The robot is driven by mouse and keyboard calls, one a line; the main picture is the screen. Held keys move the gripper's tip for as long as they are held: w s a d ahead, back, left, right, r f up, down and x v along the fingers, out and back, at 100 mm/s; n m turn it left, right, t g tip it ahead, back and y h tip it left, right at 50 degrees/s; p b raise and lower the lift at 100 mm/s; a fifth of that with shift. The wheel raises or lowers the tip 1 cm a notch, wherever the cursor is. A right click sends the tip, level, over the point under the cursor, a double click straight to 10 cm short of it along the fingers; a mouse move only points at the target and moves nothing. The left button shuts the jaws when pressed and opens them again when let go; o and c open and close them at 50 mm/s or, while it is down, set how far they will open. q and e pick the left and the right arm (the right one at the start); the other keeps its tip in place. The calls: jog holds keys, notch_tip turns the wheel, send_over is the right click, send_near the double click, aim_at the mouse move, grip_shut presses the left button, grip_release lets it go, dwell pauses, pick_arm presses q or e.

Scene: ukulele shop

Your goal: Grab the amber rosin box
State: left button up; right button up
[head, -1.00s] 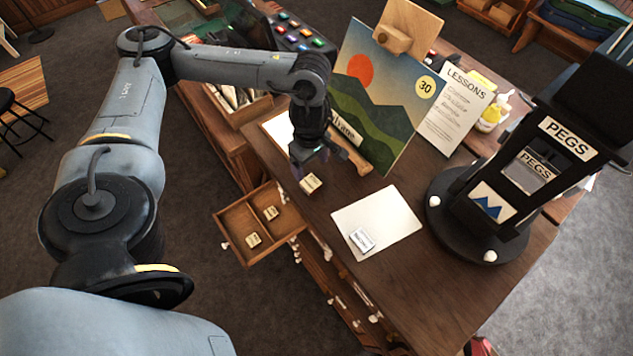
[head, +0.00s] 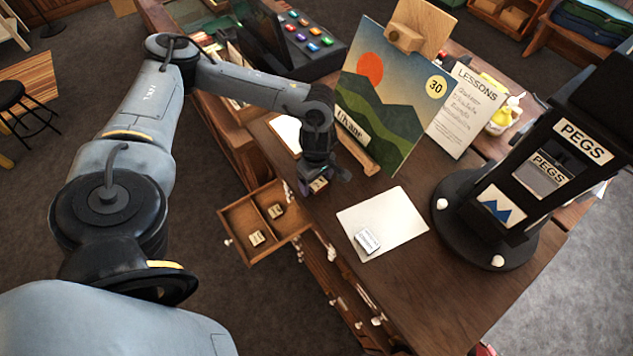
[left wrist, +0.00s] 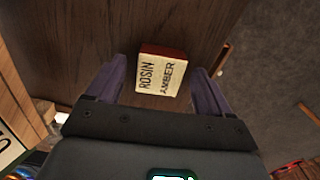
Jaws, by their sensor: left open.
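The amber rosin box (left wrist: 161,73) is a small box with a cream top lettered ROSIN AMBER and a dark red side. It sits on the brown wooden counter top. In the head view the rosin box (head: 318,185) shows only partly under my left gripper (head: 322,181). In the left wrist view the purple fingers of my left gripper (left wrist: 160,82) are open, one on each side of the box, with a gap visible on both sides. My right gripper is not in view.
An open drawer (head: 240,222) with two small boxes juts out left of the counter (head: 425,290). A white sheet (head: 402,216) carries a small pale box (head: 367,241). A mountain picture (head: 385,105) stands behind the gripper. A black PEGS stand (head: 527,190) is at right.

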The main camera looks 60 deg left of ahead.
pick_arm(q)
jog(key=shift+c, duration=0.3)
jog(key=c, duration=1.1)
jog(key=shift+o, duration=0.2)
